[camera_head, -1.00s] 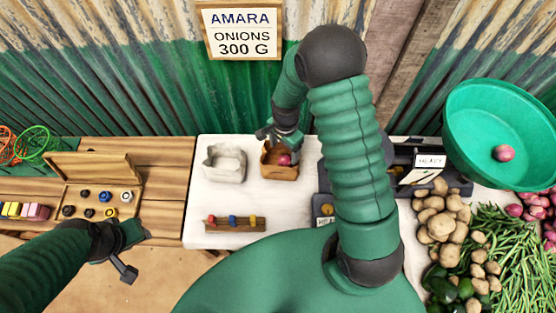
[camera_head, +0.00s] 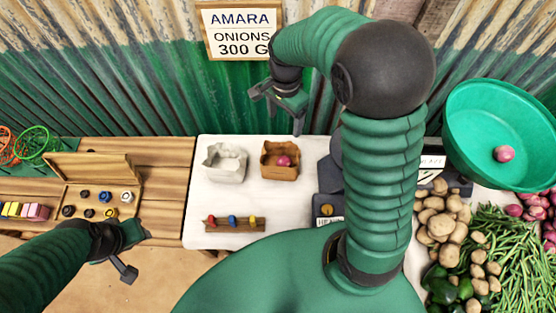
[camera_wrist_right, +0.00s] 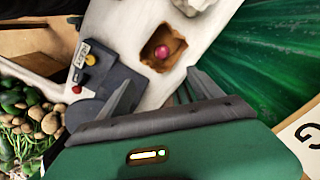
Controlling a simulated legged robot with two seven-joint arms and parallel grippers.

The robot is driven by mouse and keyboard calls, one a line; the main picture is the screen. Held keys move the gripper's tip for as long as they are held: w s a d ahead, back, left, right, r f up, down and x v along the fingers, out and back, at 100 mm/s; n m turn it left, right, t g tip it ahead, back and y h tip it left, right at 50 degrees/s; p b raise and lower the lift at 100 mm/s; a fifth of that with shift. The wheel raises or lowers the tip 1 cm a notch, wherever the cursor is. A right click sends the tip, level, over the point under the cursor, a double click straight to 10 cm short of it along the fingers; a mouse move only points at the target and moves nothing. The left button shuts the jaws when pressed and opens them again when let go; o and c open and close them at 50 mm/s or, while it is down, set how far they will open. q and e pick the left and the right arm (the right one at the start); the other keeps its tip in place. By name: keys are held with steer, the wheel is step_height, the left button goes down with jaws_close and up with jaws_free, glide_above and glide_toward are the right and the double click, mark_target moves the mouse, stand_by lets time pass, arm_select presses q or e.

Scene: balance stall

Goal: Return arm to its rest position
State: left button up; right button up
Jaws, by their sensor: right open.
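My right arm rises over the white counter, and its gripper (camera_head: 285,112) hangs in the air in front of the corrugated wall, above and behind the brown paper bag (camera_head: 280,171). The right gripper is open and empty. In the right wrist view its two fingers (camera_wrist_right: 160,100) are spread, with the brown bag (camera_wrist_right: 181,38) beyond them. A red onion (camera_head: 284,161) lies in that bag. My left gripper (camera_head: 136,253) is low at the left, near the wooden table's front edge; its jaws are too unclear to judge.
A white paper bag (camera_head: 225,173) stands left of the brown one. A wooden rack with coloured pieces (camera_head: 235,224) lies in front. A dark scale (camera_wrist_right: 98,72) is right of the bags, partly hidden by my arm. A green bowl (camera_head: 470,125), potatoes (camera_head: 441,222) and beans fill the right side.

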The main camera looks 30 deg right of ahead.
steer(key=shift+d, duration=0.15)
steer(key=s+a+f+n+t, duration=0.2)
steer(key=s+a+n, duration=0.5)
steer(key=n, duration=0.8)
steer(key=shift+s+f+t, duration=0.3)
steer(key=shift+s, duration=0.8)
steer(key=shift+s+a, duration=0.1)
steer(key=shift+a, duration=0.05)
